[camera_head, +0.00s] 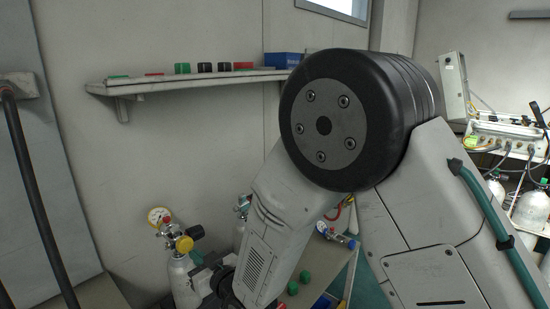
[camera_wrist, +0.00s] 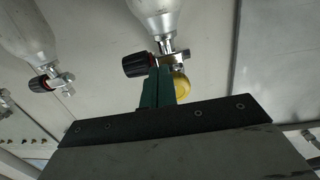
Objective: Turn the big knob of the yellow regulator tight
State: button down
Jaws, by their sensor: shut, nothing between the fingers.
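In the head view, a yellow round regulator part (camera_head: 184,244) sits on top of a grey cylinder (camera_head: 182,283) at the lower left. A black knob (camera_head: 195,232) and a yellow-rimmed gauge (camera_head: 158,215) stand beside it. The wrist view shows the cylinder hanging from the top edge, with a black, red-ringed knob (camera_wrist: 136,64) and a yellow round part (camera_wrist: 181,87) at its valve. My gripper (camera_wrist: 157,82) has green fingers, closed together and empty. They overlap the valve area between knob and yellow part; contact cannot be told.
A second cylinder (camera_wrist: 28,30) with its valve (camera_wrist: 56,82) is to the left in the wrist view. A wall shelf (camera_head: 190,82) carries several coloured caps and a blue box (camera_head: 281,61). A panel with hoses (camera_head: 505,135) stands at the right.

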jog(key=shift+a+r, duration=0.1)
jog(key=shift+r, duration=0.05)
dwell(0.3)
jog(key=shift+s+a, duration=0.25)
jog(key=shift+s, duration=0.1)
jog(key=shift+s+a, duration=0.6)
dwell(0.4)
jog(key=shift+s+a, duration=0.1)
jog(key=v, duration=0.6)
jog(key=shift+f, duration=0.35)
